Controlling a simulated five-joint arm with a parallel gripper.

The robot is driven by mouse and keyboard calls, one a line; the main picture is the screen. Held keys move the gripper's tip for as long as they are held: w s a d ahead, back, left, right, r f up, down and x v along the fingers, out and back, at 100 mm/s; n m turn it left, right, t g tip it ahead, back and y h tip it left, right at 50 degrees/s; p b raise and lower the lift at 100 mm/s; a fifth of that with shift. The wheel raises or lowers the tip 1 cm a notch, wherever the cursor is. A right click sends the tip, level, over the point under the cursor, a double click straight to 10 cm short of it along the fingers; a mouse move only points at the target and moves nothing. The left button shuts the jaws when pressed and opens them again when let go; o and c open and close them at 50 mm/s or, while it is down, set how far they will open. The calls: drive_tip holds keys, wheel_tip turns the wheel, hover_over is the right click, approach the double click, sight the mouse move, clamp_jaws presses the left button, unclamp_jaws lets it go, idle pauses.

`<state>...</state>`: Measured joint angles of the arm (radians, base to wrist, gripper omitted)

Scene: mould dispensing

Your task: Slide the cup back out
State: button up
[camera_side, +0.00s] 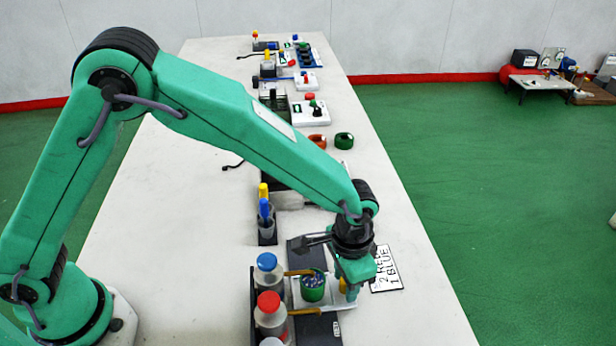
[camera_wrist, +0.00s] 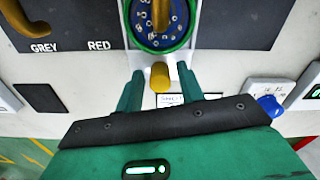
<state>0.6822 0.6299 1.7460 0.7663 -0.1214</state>
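The green cup (camera_side: 313,288) stands upright on a white tray (camera_side: 340,304) under the dispensers in the side view. In the wrist view the cup's green rim (camera_wrist: 183,42) is at the top, with blue and pale bits inside. A yellow spout (camera_wrist: 160,14) hangs over it. A yellow knob (camera_wrist: 160,77) sticks out on the near side of the cup. My gripper (camera_wrist: 160,72) has its two green fingers on either side of this knob, with gaps showing, so it is open. In the side view my gripper (camera_side: 347,290) is low, just right of the cup.
Bottles with a blue cap (camera_side: 267,262) and a red cap (camera_side: 269,302) stand left of the cup. A dark panel (camera_wrist: 85,20) reads GREY and RED. A card (camera_side: 386,270) reading "2 RED 1 BLUE" lies right of my gripper. The table's right side is mostly bare.

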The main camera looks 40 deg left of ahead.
clamp_jaws()
drive_tip(key=shift+w+a, duration=0.1)
drive_tip(key=w+a, duration=0.7)
drive_tip(key=shift+w+a, duration=0.15)
drive_tip(key=shift+w, duration=0.05)
drive_tip(key=shift+o, duration=0.9)
unclamp_jaws()
drive_tip(key=shift+o, duration=0.2)
drive_tip(key=shift+r, duration=0.15)
